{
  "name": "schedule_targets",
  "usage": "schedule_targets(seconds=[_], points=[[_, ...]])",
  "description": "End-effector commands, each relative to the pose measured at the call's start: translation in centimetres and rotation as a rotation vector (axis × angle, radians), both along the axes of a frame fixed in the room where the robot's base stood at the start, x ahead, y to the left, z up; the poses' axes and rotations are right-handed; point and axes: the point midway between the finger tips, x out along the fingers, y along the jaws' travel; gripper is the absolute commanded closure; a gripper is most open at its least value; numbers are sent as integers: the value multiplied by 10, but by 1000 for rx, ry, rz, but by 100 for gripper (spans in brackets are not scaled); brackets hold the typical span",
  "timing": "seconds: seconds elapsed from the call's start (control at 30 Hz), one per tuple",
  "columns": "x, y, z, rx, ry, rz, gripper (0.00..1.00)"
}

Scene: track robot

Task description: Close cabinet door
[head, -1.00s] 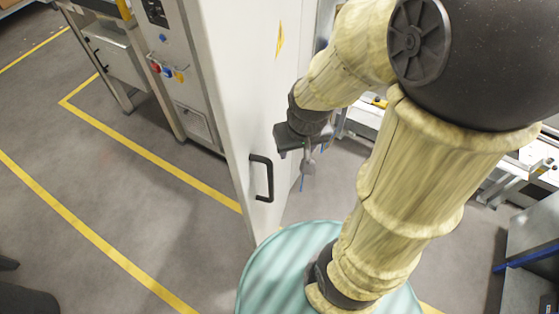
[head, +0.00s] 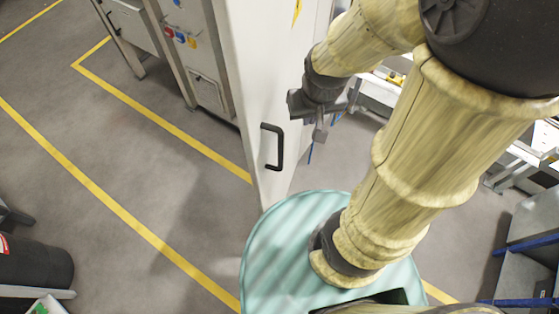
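The tall white cabinet door (head: 265,90) stands upright left of centre, seen at a steep angle. A black bar handle (head: 273,147) is on its right-hand face, near the lower end of what shows. My gripper (head: 320,133) is to the right of the handle and a little higher in the picture, with a gap between them. It points downward beside the door face. I cannot tell whether it touches the door, and its fingers overlap in this view. The cabinet's opening and hinge side are not clearly visible, so how far the door stands open is unclear.
A grey machine (head: 190,45) with coloured knobs stands behind the door on the left. Yellow lines (head: 120,200) mark open grey floor at left. A black drum-like object (head: 35,262) is at lower left. A grey bench with blue edges (head: 525,250) is at lower right.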

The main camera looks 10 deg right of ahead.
Motion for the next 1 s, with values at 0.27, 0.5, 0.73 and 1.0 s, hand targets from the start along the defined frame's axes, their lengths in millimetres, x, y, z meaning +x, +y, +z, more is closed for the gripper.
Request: schedule_targets(seconds=[0.27, 0.5, 0.73, 1.0], points=[[0, 0, 78, 0, -1, 0, 100], [0, 0, 138, 0, -1, 0, 100], [0, 0, 161, 0, -1, 0, 100], [0, 0, 159, 0, 0, 0, 100]])
